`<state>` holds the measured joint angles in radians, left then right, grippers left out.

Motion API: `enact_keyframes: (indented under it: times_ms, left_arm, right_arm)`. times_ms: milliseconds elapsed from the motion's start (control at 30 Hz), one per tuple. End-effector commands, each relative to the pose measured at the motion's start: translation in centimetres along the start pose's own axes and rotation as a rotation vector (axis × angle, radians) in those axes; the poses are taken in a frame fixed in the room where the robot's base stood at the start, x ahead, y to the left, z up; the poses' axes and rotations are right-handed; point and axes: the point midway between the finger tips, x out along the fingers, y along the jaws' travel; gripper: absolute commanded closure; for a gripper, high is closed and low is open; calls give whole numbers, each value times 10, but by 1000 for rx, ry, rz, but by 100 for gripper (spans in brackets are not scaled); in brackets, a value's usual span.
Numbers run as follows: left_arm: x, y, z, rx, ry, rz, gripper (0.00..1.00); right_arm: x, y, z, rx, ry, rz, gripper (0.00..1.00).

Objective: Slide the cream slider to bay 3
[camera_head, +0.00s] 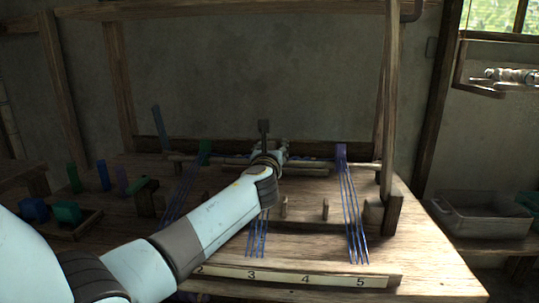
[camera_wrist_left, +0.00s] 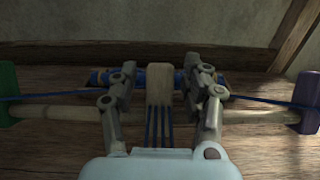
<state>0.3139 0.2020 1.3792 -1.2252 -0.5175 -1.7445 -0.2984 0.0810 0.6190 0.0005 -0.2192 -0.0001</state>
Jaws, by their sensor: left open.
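The cream slider (camera_wrist_left: 159,86) stands upright on the wooden rod in the left wrist view, with blue threads running from it towards me. My left gripper (camera_wrist_left: 160,76) is open, with one finger on each side of the slider and a gap to both. In the head view my left gripper (camera_head: 272,151) is over the loom's rod, and my arm hides most of the slider's area. A strip (camera_head: 278,275) at the front edge bears the numbers 2, 3, 4 and 5; blue threads come down below my forearm near 3. My right gripper is not in view.
A green slider (camera_head: 205,147) is left of my gripper and a purple slider (camera_head: 341,152) right of it, both with threads. Short wooden pegs (camera_head: 325,209) stand on the loom bed. A loom post (camera_head: 390,110) rises at right. A grey tray (camera_head: 485,217) lies beyond it.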

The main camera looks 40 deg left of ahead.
Motion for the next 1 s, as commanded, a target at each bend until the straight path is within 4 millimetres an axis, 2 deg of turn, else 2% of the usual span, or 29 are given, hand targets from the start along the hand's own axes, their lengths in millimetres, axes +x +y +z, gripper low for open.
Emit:
enact_keyframes:
  times_ms: [300,500,700,1000]
  left_arm:
    - [-66,0,-2,-2,4,-1,52]
    - [-101,0,-2,-2,4,-1,52]
    - [-114,0,-1,0,3,1,52]
    - [-114,0,-1,0,2,1,52]
  right_arm:
    - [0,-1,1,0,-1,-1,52]
    - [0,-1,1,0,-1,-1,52]
    - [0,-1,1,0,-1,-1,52]
    - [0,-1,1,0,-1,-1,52]
